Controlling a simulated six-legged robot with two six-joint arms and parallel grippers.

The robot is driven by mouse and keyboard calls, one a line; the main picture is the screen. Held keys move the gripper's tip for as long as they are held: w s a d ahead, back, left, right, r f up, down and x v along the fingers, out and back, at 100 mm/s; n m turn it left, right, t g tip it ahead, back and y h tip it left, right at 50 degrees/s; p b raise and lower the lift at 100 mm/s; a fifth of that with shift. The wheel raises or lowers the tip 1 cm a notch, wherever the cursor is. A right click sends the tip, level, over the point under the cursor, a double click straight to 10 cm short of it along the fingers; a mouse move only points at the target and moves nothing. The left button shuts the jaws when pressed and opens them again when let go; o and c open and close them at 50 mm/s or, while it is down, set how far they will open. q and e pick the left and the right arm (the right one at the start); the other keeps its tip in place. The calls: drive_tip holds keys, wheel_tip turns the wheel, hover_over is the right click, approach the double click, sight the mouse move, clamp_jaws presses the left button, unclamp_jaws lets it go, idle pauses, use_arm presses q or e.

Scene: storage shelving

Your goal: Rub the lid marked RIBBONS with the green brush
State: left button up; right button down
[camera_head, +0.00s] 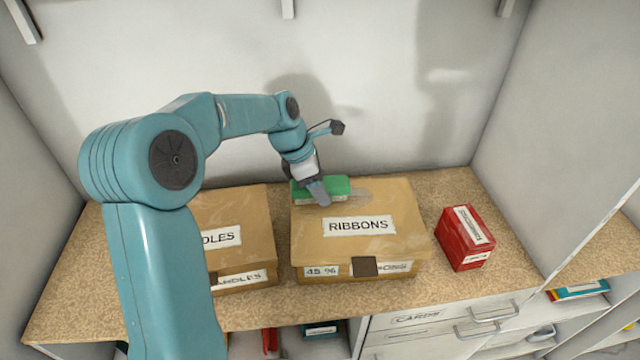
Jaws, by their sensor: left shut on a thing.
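A tan cardboard box with a lid marked RIBBONS (375,243) stands on the shelf board near the middle of the view. The green brush (338,186) is at the back left part of this lid, with its pale underside against or just over the surface. My left gripper (318,192) is shut on the green brush from above. The gripper hides part of the brush. A greyish smudge shows on the lid just right of the brush. My right gripper is not in view.
Another tan box with a label ending in DLES (245,215) stands to the left, partly behind my left arm. A red box (465,238) stands to the right. The back wall is close behind. Drawers (430,330) are below the board's front edge.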

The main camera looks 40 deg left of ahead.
use_arm(q)
drive_tip(key=shift+f, duration=0.25)
